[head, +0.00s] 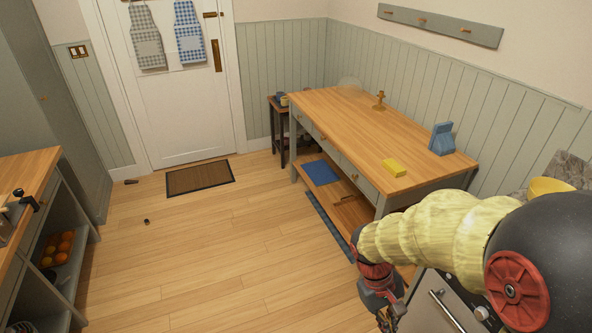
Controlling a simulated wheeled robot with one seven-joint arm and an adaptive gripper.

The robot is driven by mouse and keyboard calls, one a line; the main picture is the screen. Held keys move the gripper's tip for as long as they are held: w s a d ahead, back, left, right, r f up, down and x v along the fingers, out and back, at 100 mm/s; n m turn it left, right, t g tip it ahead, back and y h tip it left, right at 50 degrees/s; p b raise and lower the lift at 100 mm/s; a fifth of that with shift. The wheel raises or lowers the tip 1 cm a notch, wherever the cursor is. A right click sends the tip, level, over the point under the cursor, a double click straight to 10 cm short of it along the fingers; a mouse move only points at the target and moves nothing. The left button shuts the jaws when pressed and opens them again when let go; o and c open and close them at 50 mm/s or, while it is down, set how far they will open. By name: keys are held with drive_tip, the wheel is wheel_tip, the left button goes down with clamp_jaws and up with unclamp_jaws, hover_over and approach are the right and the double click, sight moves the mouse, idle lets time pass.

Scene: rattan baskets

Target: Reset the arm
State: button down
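My arm (440,228), in a pale yellow ribbed sleeve, reaches in from the right edge and bends down in front of the oven. My gripper (388,318) hangs at its end near the bottom edge, to the left of the oven front. Its fingers are small and dark, so I cannot tell if they are open or shut. I see no object clearly held in it.
The oven (432,305) is close to my gripper.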

drive_tip(key=s+a+r+m+t+y, duration=0.1)
drive_tip(key=r+t, duration=0.3)
drive_tip(key=r, duration=0.6)
drive_tip(key=s+a+r+m+t+y, duration=0.2)
drive_tip(key=s+a+r+t, duration=0.1)
drive_tip(key=r, duration=0.8)
drive_tip(key=shift+s+r+m+t, duration=0.15)
drive_tip(key=shift+s+m+t, duration=0.2)
drive_tip(key=shift+t, duration=0.55)
drive_tip(key=shift+s, duration=0.1)
